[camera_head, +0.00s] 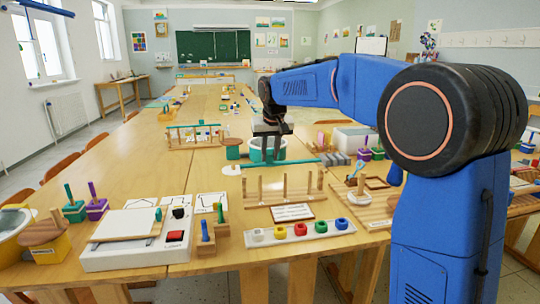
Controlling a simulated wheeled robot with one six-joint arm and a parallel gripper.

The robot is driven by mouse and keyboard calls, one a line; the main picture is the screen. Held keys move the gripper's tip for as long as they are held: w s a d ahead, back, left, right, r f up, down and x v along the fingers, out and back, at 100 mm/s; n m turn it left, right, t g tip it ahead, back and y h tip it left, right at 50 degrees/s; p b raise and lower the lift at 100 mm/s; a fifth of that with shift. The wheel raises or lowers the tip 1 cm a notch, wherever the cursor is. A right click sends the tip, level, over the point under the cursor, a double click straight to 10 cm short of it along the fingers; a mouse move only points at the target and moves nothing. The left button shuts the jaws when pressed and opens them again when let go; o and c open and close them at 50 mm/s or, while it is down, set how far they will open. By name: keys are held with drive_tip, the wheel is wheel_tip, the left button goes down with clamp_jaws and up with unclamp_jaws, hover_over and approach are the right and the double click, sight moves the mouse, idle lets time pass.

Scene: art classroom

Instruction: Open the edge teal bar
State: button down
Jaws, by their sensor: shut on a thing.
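A long teal bar (300,162) lies nearly level across the near middle of the table, above and behind a wooden peg rack (285,194). Its left end is by a small white round piece (232,170). My gripper (267,158) points down from the blue arm and is shut on the teal bar near its left half. The fingertips are small and partly lost against a teal and white tub (280,150) behind them. A second teal bar (195,126) tops a wooden rack farther back on the left.
A white box with a red button (175,236) stands at the front left. A strip with several coloured knobs (300,230) lies in front of the peg rack. Grey blocks (335,159) sit by the bar's right end. Bare tabletop (120,165) lies to the left.

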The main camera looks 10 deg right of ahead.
drive_tip(key=c, duration=1.5)
unclamp_jaws()
drive_tip(key=shift+r, duration=0.1)
drive_tip(key=v, duration=1.7)
drive_tip(key=shift+s+r, duration=0.1)
drive_tip(key=shift+s, duration=0.05)
drive_tip(key=s+d+f, duration=0.3)
drive_tip(key=s+f, duration=0.7)
drive_tip(key=s, duration=0.3)
drive_tip(key=s+d+f, duration=0.4)
drive_tip(key=s+f, duration=0.6)
drive_tip(key=s, duration=0.4)
drive_tip(key=s+d+f, duration=0.4)
drive_tip(key=s+f, duration=0.6)
drive_tip(key=s, duration=0.3)
drive_tip(key=shift+s+d+f, duration=0.2)
drive_tip(key=shift+s, duration=0.2)
